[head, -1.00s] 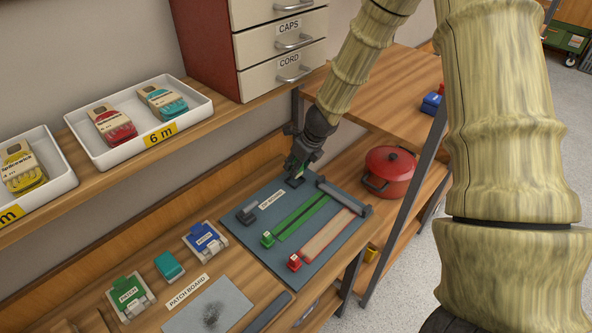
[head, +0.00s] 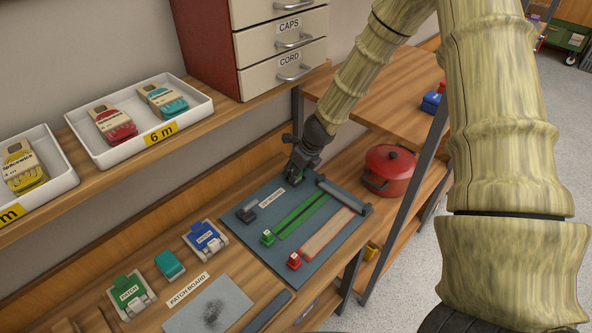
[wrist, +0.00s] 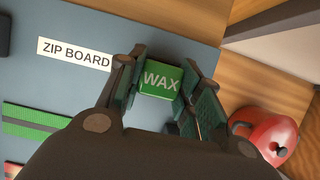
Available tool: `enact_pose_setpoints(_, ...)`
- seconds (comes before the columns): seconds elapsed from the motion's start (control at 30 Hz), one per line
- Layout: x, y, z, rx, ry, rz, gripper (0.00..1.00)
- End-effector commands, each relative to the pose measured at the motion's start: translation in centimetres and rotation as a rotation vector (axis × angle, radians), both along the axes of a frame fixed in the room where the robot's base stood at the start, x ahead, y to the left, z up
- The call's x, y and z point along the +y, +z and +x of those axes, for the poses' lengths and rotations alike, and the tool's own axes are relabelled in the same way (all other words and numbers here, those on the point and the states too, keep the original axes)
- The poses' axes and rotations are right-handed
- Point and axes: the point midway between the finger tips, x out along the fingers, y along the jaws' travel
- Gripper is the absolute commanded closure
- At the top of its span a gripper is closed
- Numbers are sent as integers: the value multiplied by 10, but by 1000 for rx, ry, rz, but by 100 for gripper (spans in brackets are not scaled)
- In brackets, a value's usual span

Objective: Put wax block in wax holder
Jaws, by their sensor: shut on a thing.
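The green wax block (wrist: 160,80), marked WAX, is between the two fingers of my gripper (wrist: 160,90) in the wrist view. My gripper is shut on it, over the far end of the blue-grey zip board (wrist: 190,22). In the head view my gripper (head: 296,174) is low over the board's far corner, near the ZIP BOARD label (head: 272,198), and mostly hides the block. I cannot make out a wax holder clearly; the gripper covers the board below it. Whether the block touches anything beneath cannot be told.
Green and red zips (head: 300,218) lie on the board. A small dark grey block (head: 247,214) sits near its left edge. A grey bar (head: 340,193) runs along its right end. A red pot (head: 388,170) stands to the right. Shelf trays (head: 140,125) are at upper left.

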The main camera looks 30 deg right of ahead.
Motion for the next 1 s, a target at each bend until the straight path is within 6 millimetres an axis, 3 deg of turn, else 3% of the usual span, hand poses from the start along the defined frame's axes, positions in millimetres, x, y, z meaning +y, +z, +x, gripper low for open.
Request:
enact_pose_setpoints(0.03,0,-1,0,0,0,0,61)
enact_pose_setpoints(0.13,0,-1,0,0,0,0,43)
enact_pose_setpoints(0.6,-1,6,-1,0,1,-1,43)
enact_pose_setpoints(1.0,-7,53,-19,-1,2,-3,43)
